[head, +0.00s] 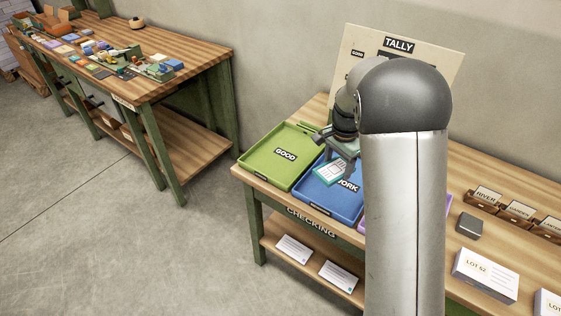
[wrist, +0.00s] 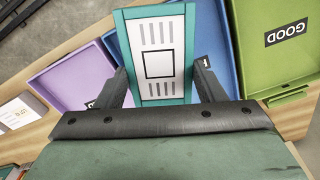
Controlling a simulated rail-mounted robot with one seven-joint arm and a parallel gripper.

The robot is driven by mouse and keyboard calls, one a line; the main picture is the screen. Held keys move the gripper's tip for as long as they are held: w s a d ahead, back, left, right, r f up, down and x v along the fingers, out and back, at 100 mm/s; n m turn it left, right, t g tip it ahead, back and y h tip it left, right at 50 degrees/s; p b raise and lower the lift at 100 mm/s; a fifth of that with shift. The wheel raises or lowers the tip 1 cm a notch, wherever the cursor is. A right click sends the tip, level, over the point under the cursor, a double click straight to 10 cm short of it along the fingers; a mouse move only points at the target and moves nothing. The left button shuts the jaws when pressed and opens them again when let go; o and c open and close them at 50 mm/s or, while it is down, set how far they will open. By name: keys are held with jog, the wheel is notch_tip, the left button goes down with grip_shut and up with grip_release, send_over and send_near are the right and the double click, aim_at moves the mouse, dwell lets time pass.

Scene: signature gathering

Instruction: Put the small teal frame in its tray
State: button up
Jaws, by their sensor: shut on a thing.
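The teal frame (wrist: 158,30), with a white face and a black square outline, is gripped between my two fingers (wrist: 163,85) in the wrist view. In the head view my gripper (head: 341,155) holds the frame (head: 329,173) tilted over the blue tray (head: 312,192), whose label partly shows "ORK". The blue tray also shows behind the frame in the wrist view (wrist: 207,35). The gap between frame and tray floor is hard to judge. A green tray (head: 262,160) labelled GOOD lies left of the blue one. A purple tray (wrist: 75,75) lies on its other side, mostly hidden by my arm in the head view.
The trays stand on the wooden CHECKING bench (head: 312,222). A TALLY board (head: 430,66) stands behind. Card boxes (head: 515,212), a grey block (head: 469,224) and a LOT 52 box (head: 486,275) are to the right. A cluttered second bench (head: 190,60) stands at the left.

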jog(key=w+a+f+m+b, duration=0.2)
jog(key=w+a+m+b, duration=0.3)
jog(key=m, duration=0.5)
jog(key=m+p, duration=0.2)
jog(key=m, duration=0.2)
send_over(285, 168)
jog(key=f, duration=0.9)
jog(key=shift+s+d, duration=0.2)
jog(key=shift+d, duration=0.05)
jog(key=shift+w+a+f, duration=0.1)
jog(key=shift+a+f, duration=0.05)
jog(key=shift+f, duration=0.05)
jog(key=shift+w+f, duration=0.1)
jog(key=shift+f, duration=1.75)
jog(key=o, duration=1)
